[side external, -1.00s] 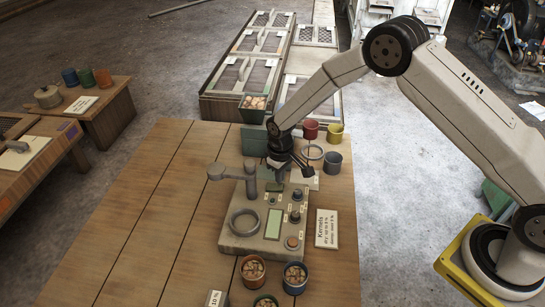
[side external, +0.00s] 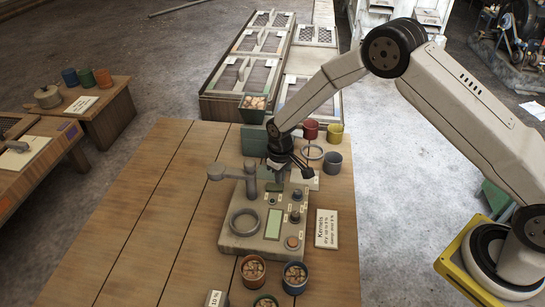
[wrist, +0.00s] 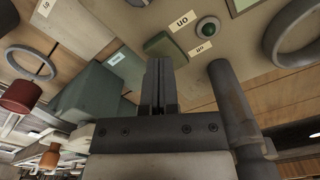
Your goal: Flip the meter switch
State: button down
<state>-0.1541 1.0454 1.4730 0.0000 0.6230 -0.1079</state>
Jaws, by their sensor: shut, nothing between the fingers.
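The meter (side external: 249,240) is a beige box on the wooden table, with a screen, several knobs, a grey ring and an upright post with a side arm. In the wrist view a green rocker switch (wrist: 165,46) lies on its panel beside small labels, one reading ON. In the side view the switch (side external: 274,187) is small and its position cannot be told. My gripper (side external: 279,178) points down over the rear of the meter, close to the switch. In the wrist view its fingers (wrist: 158,64) are together and empty, just beside the switch; contact cannot be told.
The meter's post (wrist: 233,105) stands close beside my fingers. A green box-like body (wrist: 92,98) is on the other side. Cups (side external: 333,162) stand behind right, and cups of kernels (side external: 253,270) in front. A sign card (side external: 326,228) is right of the meter. The table's left is clear.

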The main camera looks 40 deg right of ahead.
aim_at(282, 186)
jog(key=shift+f, duration=1)
dwell(0.8)
jog(key=shift+r, duration=3.5)
jog(key=shift+r, duration=0.1)
jog(key=s+d+r+m+t, duration=0.1)
jog(key=s+d+r, duration=0.1)
jog(key=s+r, duration=0.2)
jog(key=s+d+r+m, duration=0.1)
jog(key=s+d+r, duration=0.2)
jog(key=s, duration=0.8)
jog(key=s+d+r+m+t, duration=0.1)
jog(key=s+d+r, duration=0.2)
jog(key=s+r, duration=0.2)
jog(key=shift+s+r+t, duration=0.3)
jog(key=shift+s, duration=0.95)
